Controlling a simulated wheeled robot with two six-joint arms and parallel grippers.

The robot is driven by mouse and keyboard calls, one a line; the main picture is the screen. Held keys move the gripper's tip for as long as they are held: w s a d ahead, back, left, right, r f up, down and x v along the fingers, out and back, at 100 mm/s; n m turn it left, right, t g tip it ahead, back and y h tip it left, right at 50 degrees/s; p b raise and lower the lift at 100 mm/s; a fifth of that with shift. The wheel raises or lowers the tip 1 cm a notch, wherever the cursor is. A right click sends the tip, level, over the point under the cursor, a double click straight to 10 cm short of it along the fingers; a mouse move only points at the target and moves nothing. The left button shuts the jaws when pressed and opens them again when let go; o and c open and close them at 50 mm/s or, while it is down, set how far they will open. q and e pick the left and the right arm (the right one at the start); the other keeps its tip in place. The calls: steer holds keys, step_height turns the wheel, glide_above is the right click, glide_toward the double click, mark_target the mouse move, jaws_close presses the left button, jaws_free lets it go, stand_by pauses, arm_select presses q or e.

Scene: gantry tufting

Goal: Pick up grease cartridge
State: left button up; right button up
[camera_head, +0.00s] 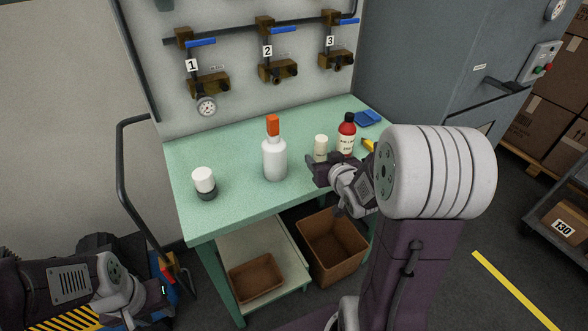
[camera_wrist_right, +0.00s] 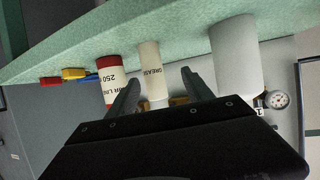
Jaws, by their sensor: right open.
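In the right wrist view, which is upside down, the cartridge (camera_wrist_right: 151,72) carries the word GREASE and shows between the finger tips. My right gripper (camera_head: 313,168) is at the bench's front side, close to the cartridge. In the wrist view its two fingers (camera_wrist_right: 160,82) are spread apart, with the cartridge between or just beyond them; contact cannot be told. Part of my left arm shows at the lower left, but its gripper fingers do not.
A red-and-white bottle (camera_head: 347,136) stands close right of the cartridge. A white bottle with an orange top (camera_head: 274,157) and a white-topped jar (camera_head: 204,182) stand to the left. A blue item (camera_head: 369,118) lies behind. Brown bins (camera_head: 332,246) sit below the bench (camera_head: 230,212).

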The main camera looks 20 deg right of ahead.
mark_target(320, 154)
steer(key=shift+w+d+p, duration=0.1)
steer(key=shift+d+p, duration=0.2)
steer(key=shift+d, duration=0.05)
steer(key=p+x, duration=0.1)
steer(key=p, duration=0.2)
steer(key=shift+w+d+p, duration=0.1)
steer(key=shift+w+p, duration=0.2)
steer(key=shift+w, duration=0.1)
steer(key=shift+w+f+b, duration=0.5)
steer(key=shift+w+f, duration=0.05)
steer(key=shift+w, duration=0.1)
steer(key=x, duration=0.6)
steer(key=shift+d, duration=0.35)
steer(key=shift+s+r, duration=0.15)
steer(key=shift+c, duration=0.3)
jaws_close()
step_height(320, 154, up, 10)
steer(key=p, duration=0.2)
